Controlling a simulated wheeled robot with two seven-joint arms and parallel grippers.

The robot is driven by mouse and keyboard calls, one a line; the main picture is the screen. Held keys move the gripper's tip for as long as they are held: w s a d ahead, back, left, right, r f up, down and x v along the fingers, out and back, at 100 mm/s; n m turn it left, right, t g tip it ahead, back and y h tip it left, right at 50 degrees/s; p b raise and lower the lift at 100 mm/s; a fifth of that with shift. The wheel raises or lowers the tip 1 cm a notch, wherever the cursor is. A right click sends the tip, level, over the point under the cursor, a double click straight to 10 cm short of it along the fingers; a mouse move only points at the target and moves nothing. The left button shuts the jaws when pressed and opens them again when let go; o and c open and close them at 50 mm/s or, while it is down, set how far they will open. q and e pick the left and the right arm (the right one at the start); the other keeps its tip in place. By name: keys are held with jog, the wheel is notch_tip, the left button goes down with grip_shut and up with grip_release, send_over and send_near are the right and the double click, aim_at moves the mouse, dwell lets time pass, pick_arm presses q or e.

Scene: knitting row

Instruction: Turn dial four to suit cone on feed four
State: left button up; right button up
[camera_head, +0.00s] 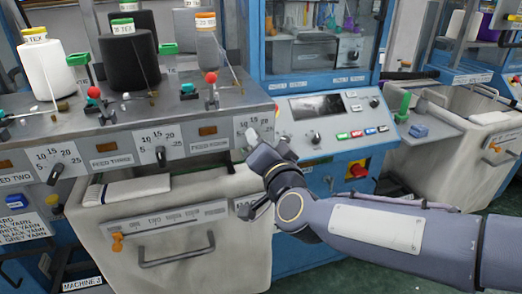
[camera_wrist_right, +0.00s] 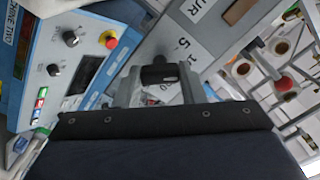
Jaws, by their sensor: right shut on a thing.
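Dial four is a dark knob (camera_wrist_right: 158,74) on a light scale plate, seen in the right wrist view with a 5 and a 10 showing near it. My right gripper (camera_wrist_right: 158,88) is shut on the knob, one finger on each side. In the head view my right gripper (camera_head: 251,142) covers dial four; part of its scale plate (camera_head: 241,123) shows, but the pointer is hidden. My left gripper is not in view.
Dial three (camera_head: 160,156) and dial two (camera_head: 55,174) sit further left on the same panel. A black cone (camera_head: 128,64) and a white cone (camera_head: 46,70) stand above. A control panel (camera_head: 335,122) lies just right of my gripper. A cream bin (camera_head: 175,225) is below.

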jog(key=shift+m, duration=0.4)
jog(key=shift+f, duration=0.1)
jog(key=o, duration=1)
jog(key=v, duration=0.8)
